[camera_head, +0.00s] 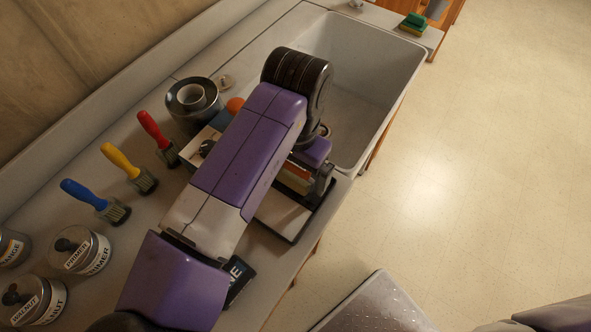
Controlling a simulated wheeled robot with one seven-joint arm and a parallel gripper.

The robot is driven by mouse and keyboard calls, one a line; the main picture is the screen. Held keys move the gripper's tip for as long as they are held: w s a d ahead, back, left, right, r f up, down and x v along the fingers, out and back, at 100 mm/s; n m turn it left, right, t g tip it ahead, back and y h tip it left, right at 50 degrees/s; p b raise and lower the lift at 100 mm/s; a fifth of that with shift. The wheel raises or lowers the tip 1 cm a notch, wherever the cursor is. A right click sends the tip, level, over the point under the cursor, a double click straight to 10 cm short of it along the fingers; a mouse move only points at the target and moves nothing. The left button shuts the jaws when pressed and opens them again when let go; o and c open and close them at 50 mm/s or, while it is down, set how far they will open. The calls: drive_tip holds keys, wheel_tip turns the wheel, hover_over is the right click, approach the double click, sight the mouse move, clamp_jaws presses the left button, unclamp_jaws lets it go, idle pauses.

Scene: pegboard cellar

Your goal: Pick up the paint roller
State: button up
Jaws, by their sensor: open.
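I cannot clearly make out a paint roller; my purple and white arm crosses the middle of the counter and hides much of what lies under it. My gripper (318,176) hangs at the arm's far end, over a dark-edged tray (286,222) near the sink. Its jaws are open, but its fingertips are only partly in view. An orange and green piece (296,178) shows right beside the gripper; I cannot tell what it is or whether the gripper touches it.
Red (158,138), yellow (129,167) and blue (95,201) handled brushes line the left. Labelled tins (82,251) stand front left. A dark round container (193,100) stands near the basin (386,70). A sponge (413,23) lies beyond it. Open floor (480,170) is at right.

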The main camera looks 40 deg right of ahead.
drive_tip(key=shift+f, duration=0.45)
drive_tip(key=c, duration=1.4)
wheel_tip(320, 180, up, 20)
drive_tip(key=o, duration=0.9)
drive_tip(key=c, duration=0.6)
